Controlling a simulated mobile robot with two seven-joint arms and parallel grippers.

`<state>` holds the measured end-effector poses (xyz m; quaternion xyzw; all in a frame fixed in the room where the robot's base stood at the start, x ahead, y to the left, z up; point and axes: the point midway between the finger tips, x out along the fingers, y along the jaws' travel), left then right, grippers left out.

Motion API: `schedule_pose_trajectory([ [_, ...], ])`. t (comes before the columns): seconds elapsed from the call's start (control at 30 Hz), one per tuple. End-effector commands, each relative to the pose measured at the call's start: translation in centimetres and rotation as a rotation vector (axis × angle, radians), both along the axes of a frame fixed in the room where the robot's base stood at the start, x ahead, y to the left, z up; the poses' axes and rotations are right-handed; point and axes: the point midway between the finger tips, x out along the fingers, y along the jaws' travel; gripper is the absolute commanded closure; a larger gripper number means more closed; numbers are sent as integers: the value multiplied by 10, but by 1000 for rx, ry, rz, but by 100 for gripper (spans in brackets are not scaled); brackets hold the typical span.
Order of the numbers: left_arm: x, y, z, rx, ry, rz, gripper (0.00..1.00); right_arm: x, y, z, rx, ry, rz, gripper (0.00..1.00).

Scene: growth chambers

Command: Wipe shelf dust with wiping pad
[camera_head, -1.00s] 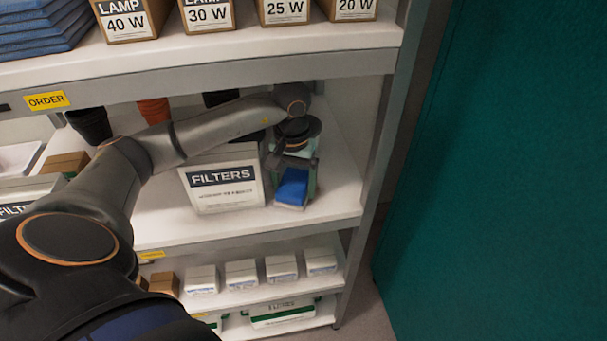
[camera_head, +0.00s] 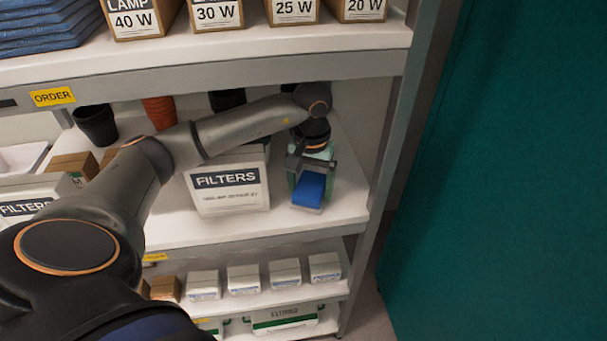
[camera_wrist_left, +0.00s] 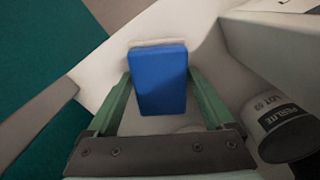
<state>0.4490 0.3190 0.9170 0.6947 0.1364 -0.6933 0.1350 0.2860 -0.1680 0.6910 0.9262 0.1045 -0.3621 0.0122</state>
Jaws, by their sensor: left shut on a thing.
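The wiping pad (camera_head: 309,189) is blue with a pale edge below it, over the middle shelf (camera_head: 338,207) near that shelf's right end. My left gripper (camera_head: 309,178) is shut on the pad and points down at the shelf. In the left wrist view the pad (camera_wrist_left: 158,80) sits between the two green fingers (camera_wrist_left: 159,97), with its pale layer at the far edge. I cannot tell whether the pad touches the shelf. No dust can be made out. My right gripper is not in view.
A white FILTERS box (camera_head: 228,187) stands just left of the gripper. Dark pots (camera_head: 97,125) stand farther back and left. The grey shelf post (camera_head: 388,150) is close on the right. Above is the top shelf with lamp boxes (camera_head: 217,14).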

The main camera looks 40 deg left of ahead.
Motion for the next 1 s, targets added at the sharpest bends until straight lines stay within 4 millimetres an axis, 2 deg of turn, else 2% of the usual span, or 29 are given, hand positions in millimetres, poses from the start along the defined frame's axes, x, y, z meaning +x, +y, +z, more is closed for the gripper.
schedule_pose_trajectory([
  [0.47, 27, -24, -2, -2, 1, -1, 72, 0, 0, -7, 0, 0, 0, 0],
  [0.83, 28, -26, 0, -1, 3, -1, 72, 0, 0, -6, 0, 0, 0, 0],
  [1.0, 28, -25, 10, -1, 1, -1, 72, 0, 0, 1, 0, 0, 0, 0],
])
